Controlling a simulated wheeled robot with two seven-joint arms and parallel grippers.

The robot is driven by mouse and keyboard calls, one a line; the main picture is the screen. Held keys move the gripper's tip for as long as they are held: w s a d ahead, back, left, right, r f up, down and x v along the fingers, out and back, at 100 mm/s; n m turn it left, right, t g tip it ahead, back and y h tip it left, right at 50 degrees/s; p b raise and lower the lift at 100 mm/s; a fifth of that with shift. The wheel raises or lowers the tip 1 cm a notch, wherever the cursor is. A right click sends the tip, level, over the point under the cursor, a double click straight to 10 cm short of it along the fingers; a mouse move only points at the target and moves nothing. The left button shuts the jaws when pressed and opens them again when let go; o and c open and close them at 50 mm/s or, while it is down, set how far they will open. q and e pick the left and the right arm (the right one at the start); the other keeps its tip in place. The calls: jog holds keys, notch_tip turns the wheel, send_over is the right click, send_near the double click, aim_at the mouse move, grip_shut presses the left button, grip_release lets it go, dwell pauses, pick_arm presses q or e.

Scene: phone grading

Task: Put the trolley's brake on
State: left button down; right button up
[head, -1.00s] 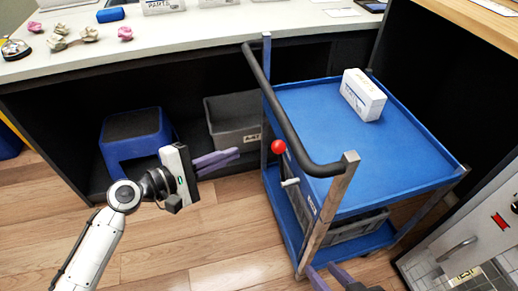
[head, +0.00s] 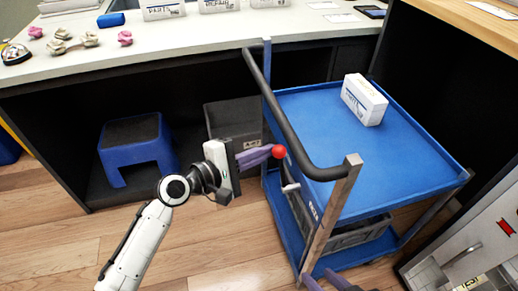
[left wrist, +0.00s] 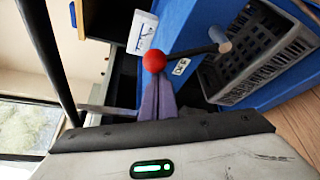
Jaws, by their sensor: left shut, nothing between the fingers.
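The blue trolley (head: 400,143) stands right of centre in the head view, with a black push handle (head: 285,110) along its left end. The brake's red ball (head: 279,151) is at that end, above a short pale peg (head: 290,187). In the left wrist view the red ball (left wrist: 154,62) sits on a dark rod (left wrist: 195,51). My left gripper (head: 268,153) is shut and empty; its purple fingertips are at the ball, and I cannot tell if they touch. My right gripper (head: 326,282) is open at the bottom edge, partly out of view.
A white box (head: 364,100) lies on the trolley's top and a grey crate (head: 355,236) on its lower shelf. A blue step stool (head: 135,150) and a grey bin (head: 232,120) stand under the counter (head: 200,40). Cabinets stand at the right.

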aim_at(279, 154)
pick_arm(q)
jog(key=shift+s, duration=0.1)
pick_arm(e)
jog(key=shift+f, duration=0.1)
dwell(0.3)
